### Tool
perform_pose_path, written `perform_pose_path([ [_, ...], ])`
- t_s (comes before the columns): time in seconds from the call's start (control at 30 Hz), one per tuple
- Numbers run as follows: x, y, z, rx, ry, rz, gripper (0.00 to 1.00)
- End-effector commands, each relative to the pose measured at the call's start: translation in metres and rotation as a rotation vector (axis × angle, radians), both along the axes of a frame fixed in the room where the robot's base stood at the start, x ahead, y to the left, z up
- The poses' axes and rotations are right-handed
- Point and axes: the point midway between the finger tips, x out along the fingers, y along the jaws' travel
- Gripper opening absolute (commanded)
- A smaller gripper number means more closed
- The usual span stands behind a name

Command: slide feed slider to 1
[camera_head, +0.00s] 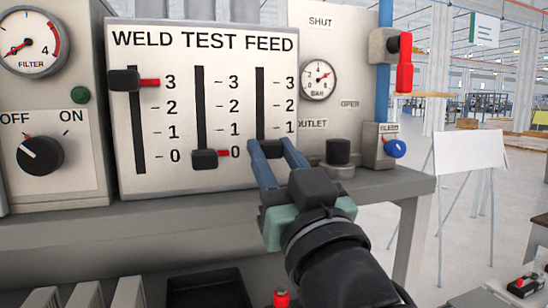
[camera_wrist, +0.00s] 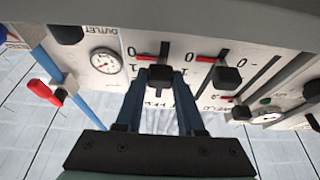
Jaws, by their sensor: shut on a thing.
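The panel (camera_head: 222,58) is labelled WELD, TEST and FEED. The FEED slot (camera_head: 260,100) is on the right of it, with its scale beside it. My gripper (camera_head: 267,147) is at the low end of this slot, its blue fingers shut on the feed slider. The feed slider's dark knob (camera_wrist: 160,75) shows between the fingertips in the wrist view, its red pointer at or near 0. The test slider (camera_head: 205,158) is at 0. The weld slider (camera_head: 125,80) is at 3.
A dark round knob (camera_head: 339,152) stands just right of my gripper, below the pressure gauge (camera_head: 318,79). A red-handled valve (camera_head: 404,62) and a blue bleed knob (camera_head: 397,148) are further right. The grey shelf edge (camera_head: 150,222) runs below the panel.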

Motion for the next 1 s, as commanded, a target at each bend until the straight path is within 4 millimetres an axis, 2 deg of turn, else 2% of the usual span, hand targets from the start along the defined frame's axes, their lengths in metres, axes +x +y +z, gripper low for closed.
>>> perform_pose_path([
  [0.03,0.000,0.001,0.012,-0.002,-0.003,0.001,0.00],
  [0.13,0.000,0.000,0.025,-0.001,-0.002,0.001,0.00],
  [0.4,0.000,0.000,0.023,0.000,-0.001,0.000,0.00],
  [0.43,0.000,0.000,0.023,0.000,-0.001,0.000,0.43],
  [0.57,0.000,0.000,0.023,0.000,-0.001,0.000,0.66],
  [0.87,-0.001,0.000,0.022,0.000,-0.001,0.000,0.68],
  [1.0,-0.009,-0.003,0.017,0.001,-0.002,0.000,0.68],
])
